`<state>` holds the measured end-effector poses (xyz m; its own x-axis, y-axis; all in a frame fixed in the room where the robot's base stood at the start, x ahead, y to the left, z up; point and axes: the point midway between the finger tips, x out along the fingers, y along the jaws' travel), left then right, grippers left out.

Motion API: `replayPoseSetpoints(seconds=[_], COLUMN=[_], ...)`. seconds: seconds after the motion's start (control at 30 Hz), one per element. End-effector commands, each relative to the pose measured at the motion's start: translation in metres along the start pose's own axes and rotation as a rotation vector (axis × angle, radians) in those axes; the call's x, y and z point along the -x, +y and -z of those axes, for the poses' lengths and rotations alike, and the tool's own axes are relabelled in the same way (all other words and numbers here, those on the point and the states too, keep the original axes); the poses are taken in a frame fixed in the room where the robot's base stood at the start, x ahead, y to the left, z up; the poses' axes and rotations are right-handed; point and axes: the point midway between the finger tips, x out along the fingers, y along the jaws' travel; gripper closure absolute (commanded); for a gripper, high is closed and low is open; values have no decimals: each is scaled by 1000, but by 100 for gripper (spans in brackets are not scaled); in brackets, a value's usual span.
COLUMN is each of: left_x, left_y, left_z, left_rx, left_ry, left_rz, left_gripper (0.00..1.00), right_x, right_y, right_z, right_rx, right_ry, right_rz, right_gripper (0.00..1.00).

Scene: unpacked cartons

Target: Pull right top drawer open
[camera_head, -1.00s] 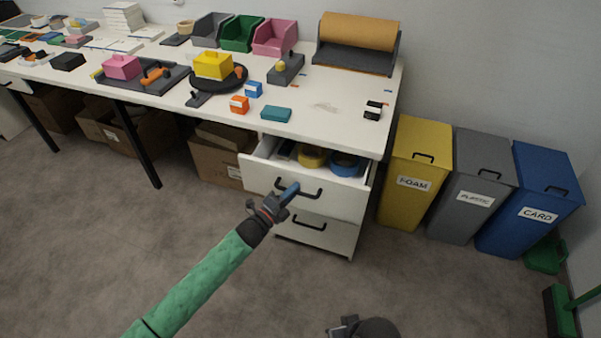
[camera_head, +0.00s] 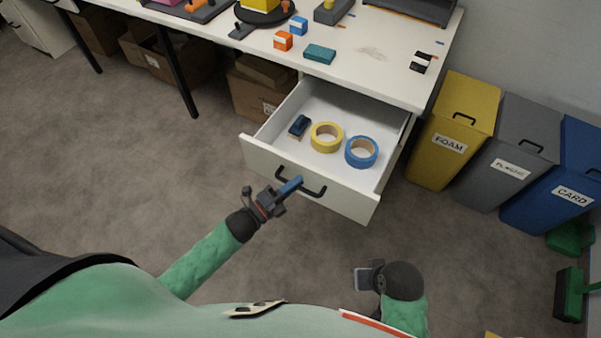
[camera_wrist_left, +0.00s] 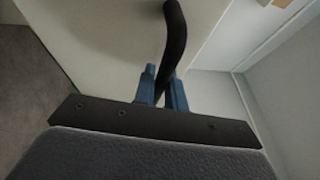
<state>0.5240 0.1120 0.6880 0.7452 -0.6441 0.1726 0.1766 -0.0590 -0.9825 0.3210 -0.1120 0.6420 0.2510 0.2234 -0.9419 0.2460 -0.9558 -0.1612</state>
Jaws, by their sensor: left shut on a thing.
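The right top drawer (camera_head: 335,193) stands pulled far out from under the white table, so its inside shows. Its black bar handle (camera_head: 312,190) is on the front face. My left gripper (camera_head: 291,187) is shut on the left part of this handle. In the left wrist view the blue fingertips (camera_wrist_left: 162,88) close around the dark handle bar (camera_wrist_left: 175,40). My right gripper (camera_head: 364,279) is low in front of the drawer, apart from it and touching nothing; its fingers are too small to judge.
A yellow tape roll (camera_head: 326,137), a blue tape roll (camera_head: 361,152) and a small dark blue item (camera_head: 299,125) lie in the drawer. The yellow FOAM bin (camera_head: 455,130) stands to its right. A cardboard box (camera_head: 258,95) is to its left. The floor in front is clear.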

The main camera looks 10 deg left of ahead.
Motion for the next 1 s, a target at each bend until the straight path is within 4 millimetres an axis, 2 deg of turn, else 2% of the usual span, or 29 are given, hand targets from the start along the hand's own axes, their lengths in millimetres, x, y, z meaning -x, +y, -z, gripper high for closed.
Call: replayPoseSetpoints(seconds=[0.2, 0.53, 0.57, 0.6, 0.87, 1.0], left_x=[8, 8, 8, 8, 8, 16], left_y=[-1, -1, -1, -1, -1, 0], left_z=[3, 3, 3, 3, 3, 4], left_rx=[1, 0, 0, 0, 0, 1], left_ry=[0, 0, 0, 0, 0, -1], left_rz=[-1, -1, -1, -1, -1, -2], left_gripper=[100, 100, 84, 79, 79, 79], right_x=[2, 1, 1, 1, 0, -2], right_y=[0, 0, 0, 0, 1, 1], right_z=[1, 2, 2, 2, 1, 1], right_rx=[-2, -2, -2, -2, -1, 0], right_ry=[2, 3, 2, 2, 0, 3], right_rz=[1, 0, 0, 0, -1, 1], right_gripper=[100, 100, 100, 100, 100, 100])
